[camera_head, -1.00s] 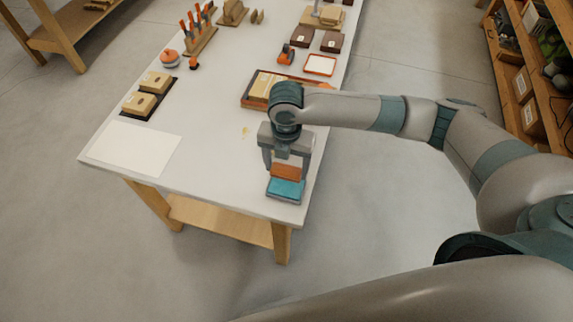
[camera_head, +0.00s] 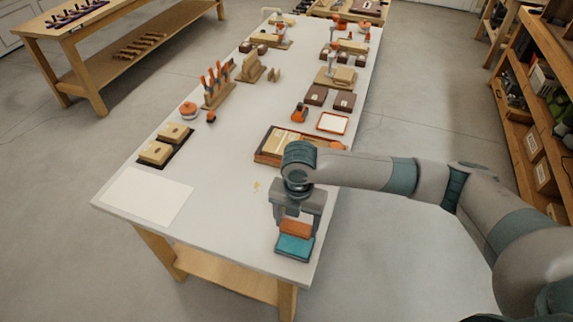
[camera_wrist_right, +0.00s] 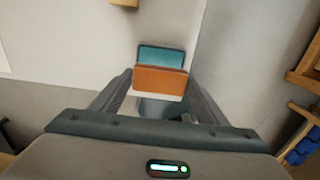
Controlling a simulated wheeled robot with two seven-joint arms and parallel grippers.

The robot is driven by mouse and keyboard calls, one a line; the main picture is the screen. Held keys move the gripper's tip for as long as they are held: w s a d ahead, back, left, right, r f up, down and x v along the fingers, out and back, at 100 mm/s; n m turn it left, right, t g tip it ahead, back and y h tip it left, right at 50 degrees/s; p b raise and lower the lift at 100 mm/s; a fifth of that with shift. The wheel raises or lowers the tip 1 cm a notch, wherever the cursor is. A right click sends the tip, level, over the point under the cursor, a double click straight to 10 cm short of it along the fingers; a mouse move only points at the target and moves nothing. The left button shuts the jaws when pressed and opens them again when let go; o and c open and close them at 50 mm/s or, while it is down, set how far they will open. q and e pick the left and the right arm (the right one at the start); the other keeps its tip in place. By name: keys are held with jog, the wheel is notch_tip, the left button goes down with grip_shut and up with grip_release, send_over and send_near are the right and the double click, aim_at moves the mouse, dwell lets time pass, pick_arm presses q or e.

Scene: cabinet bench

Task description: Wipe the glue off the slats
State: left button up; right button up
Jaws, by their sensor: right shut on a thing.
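My right gripper (camera_head: 296,222) is over the near right corner of the white bench and is shut on an orange sponge-like block (camera_head: 296,228). The block also shows between the fingers (camera_wrist_right: 161,82) in the wrist view. A teal pad (camera_head: 294,247) lies directly below or against the block; I cannot tell whether they are joined. It also shows in the wrist view (camera_wrist_right: 161,59). Light wooden slats (camera_head: 285,142) lie in an orange-brown tray (camera_head: 262,157) beyond the gripper, partly hidden by my arm. A small yellowish smear (camera_head: 256,185) is on the bench top. My left gripper is out of view.
A white sheet (camera_head: 146,196) lies at the near left, with two wooden blocks on a dark mat (camera_head: 176,154) behind it. An orange-handled tool rack (camera_head: 217,92) and an orange-rimmed white tray (camera_head: 332,122) stand farther back. The bench middle is mostly clear.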

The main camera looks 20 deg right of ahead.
jog(key=shift+w+d+r+m+b, duration=0.3)
jog(key=shift+w+r+m+b, duration=0.15)
jog(key=shift+m, duration=0.65)
jog(key=w+d+r+m+b, duration=0.2)
jog(key=r+m, duration=0.4)
jog(key=m, duration=0.7)
jog(key=w+d+r+m+b, duration=0.2)
jog(key=r+m, duration=0.5)
jog(key=m, duration=0.7)
jog(key=shift+d+r+b, duration=0.3)
jog(key=shift+d+b, duration=0.35)
jog(key=shift+b, duration=0.5)
